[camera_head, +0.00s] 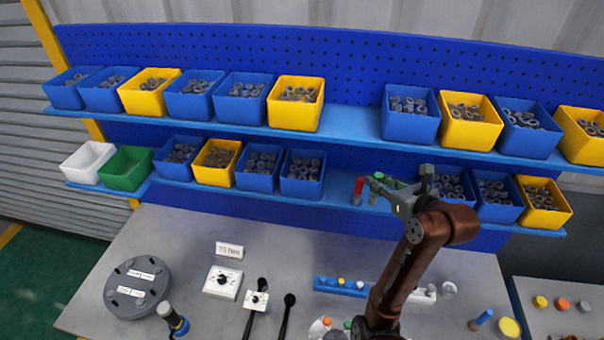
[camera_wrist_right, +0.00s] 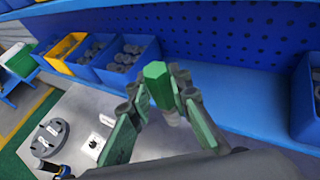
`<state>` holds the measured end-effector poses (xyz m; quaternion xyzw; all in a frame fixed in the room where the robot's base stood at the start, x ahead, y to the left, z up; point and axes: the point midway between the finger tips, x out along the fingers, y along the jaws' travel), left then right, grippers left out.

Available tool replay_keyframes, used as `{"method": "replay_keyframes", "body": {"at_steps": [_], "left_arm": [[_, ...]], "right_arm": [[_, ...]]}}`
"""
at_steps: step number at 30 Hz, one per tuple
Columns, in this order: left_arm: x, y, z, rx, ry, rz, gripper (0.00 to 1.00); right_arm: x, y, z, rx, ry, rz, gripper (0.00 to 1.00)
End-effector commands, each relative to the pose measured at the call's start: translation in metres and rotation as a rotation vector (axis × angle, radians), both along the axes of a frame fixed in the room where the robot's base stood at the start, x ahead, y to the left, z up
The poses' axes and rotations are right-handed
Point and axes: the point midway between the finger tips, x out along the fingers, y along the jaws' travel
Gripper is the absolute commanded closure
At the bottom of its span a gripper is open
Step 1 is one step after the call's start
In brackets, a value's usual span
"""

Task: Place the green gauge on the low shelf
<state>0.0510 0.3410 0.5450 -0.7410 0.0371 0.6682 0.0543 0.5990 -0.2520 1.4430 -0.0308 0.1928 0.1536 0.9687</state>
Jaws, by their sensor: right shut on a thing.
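The green gauge (camera_wrist_right: 157,84) has a green hexagonal top and a pale lower end. It is between the fingertips of my right gripper (camera_wrist_right: 162,98), which is shut on it. In the head view my right gripper (camera_head: 381,188) is at the low shelf (camera_head: 335,193), in its gap between bins, and partly hides the gauge. I cannot tell whether the gauge's lower end touches the shelf or is just above it. My left gripper is not in view.
A blue bin (camera_head: 303,173) is left of the gap and a blue bin (camera_head: 452,184) right. The upper shelf (camera_head: 350,122) overhangs. The workbench (camera_head: 190,232) below holds several tools and fixtures.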

Motion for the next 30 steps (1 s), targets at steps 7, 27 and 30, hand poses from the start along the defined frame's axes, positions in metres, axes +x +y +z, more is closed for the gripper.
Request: {"method": "replay_keyframes", "body": {"at_steps": [7,27,30], "left_arm": [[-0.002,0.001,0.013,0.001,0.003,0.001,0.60],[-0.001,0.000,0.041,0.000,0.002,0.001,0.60],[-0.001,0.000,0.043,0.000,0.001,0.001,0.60]], "right_arm": [[0.000,0.000,0.026,-0.001,0.001,-0.046,1.00],[0.084,-0.075,-0.041,-0.002,0.007,-0.048,1.00],[0.093,-0.081,-0.054,-0.001,0.003,-0.048,1.00]]}}
